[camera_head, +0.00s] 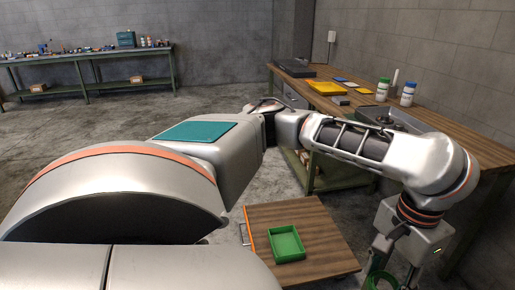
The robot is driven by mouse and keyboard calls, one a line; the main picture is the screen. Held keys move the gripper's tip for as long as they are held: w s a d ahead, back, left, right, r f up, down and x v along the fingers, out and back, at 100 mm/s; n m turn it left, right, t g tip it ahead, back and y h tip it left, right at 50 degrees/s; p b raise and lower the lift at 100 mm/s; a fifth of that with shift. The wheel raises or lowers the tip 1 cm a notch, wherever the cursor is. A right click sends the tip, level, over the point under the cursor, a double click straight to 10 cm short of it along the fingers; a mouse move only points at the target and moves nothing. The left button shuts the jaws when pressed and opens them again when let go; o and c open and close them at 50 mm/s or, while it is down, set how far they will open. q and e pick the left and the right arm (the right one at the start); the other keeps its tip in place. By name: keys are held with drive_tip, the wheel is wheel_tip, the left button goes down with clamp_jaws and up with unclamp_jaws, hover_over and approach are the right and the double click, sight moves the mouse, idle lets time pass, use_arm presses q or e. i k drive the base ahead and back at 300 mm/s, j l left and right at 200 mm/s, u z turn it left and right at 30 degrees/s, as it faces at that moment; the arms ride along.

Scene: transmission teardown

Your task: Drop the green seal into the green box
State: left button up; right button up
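The green box (287,244) is an open, shallow tray on a small wooden-topped cart, low in the middle. It looks empty. The green seal (379,281) is a ring at the bottom edge, right of the cart, and partly cut off by the frame. My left gripper does not show.
The cart (325,245) has bare wood around the box. A long workbench (455,142) at the right holds bottles, a yellow tray (325,88) and metal parts. Another bench (90,57) stands far left. My white body fills the lower left.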

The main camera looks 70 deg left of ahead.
sight(282, 246)
drive_tip(key=j+u, duration=0.1)
drive_tip(key=u, duration=0.75)
drive_tip(key=j+u, duration=0.15)
drive_tip(key=u, duration=0.7)
drive_tip(key=i+j+z, duration=0.1)
drive_tip(key=z, duration=1.4)
drive_tip(key=j+z, duration=0.2)
drive_tip(key=j, duration=2.8)
